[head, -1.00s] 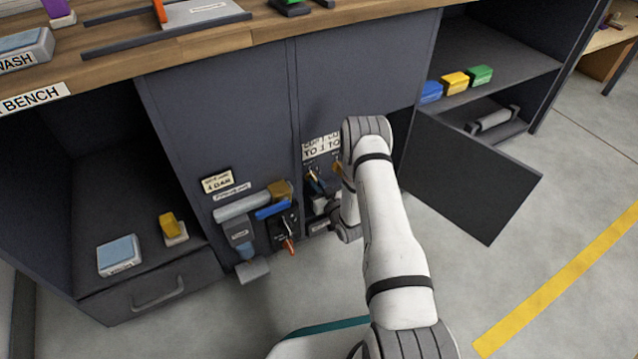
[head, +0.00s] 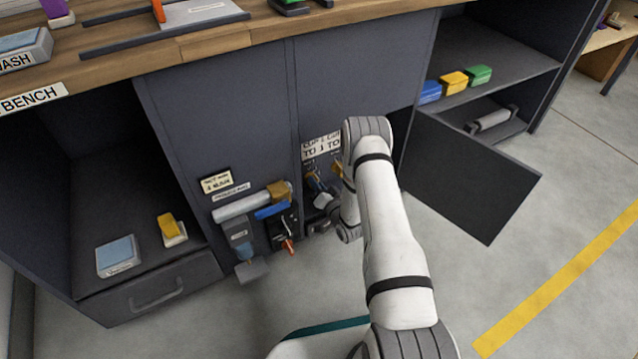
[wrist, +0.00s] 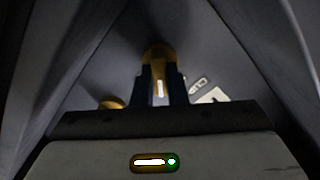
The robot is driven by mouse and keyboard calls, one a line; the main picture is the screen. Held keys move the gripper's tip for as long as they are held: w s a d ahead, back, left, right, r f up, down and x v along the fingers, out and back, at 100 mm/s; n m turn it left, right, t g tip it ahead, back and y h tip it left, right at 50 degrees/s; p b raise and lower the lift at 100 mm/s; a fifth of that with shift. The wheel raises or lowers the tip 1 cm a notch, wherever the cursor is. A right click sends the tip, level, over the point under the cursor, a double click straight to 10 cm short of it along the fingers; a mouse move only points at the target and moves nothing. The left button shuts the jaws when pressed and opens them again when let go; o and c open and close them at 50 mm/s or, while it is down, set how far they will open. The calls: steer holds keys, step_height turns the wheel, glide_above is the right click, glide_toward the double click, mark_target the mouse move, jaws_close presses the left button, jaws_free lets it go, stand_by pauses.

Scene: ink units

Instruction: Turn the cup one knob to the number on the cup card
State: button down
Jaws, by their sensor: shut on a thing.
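My gripper (wrist: 161,92) is shut on a yellow knob (wrist: 158,56) with a pale pointer mark, on the dark panel in the wrist view. A second yellow knob (wrist: 111,103) shows lower left, apart from the fingers. In the head view my gripper (head: 317,184) is at the panel under the white cup card (head: 321,147). A yellow knob (head: 338,168) shows beside it, partly hidden by my arm; I cannot tell which one it is. The card's lettering is too blurred to read surely. The numbers around the held knob are hidden.
Left of my gripper are a grey roll (head: 241,206), a blue lever (head: 272,211) and an orange-handled part (head: 290,246). A dark cabinet door (head: 470,180) stands open at right. Blue, yellow and green blocks (head: 455,83) sit on the shelf behind it. Floor at right is clear.

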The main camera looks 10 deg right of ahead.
steer(key=shift+w+d+r+m, duration=0.1)
steer(key=shift+w+d+m, duration=0.05)
steer(key=shift+d+m, duration=0.2)
steer(key=c, duration=1.4)
jaws_free()
steer(key=shift+a, duration=0.2)
steer(key=shift+c, duration=0.2)
steer(key=p+v, duration=0.2)
steer(key=v, duration=0.4)
steer(key=shift+s+d+p, duration=0.1)
steer(key=shift+s+p, duration=0.25)
steer(key=shift+p, duration=0.05)
steer(key=shift+s+d, duration=0.15)
steer(key=shift+s, duration=0.45)
steer(key=shift+s, duration=0.1)
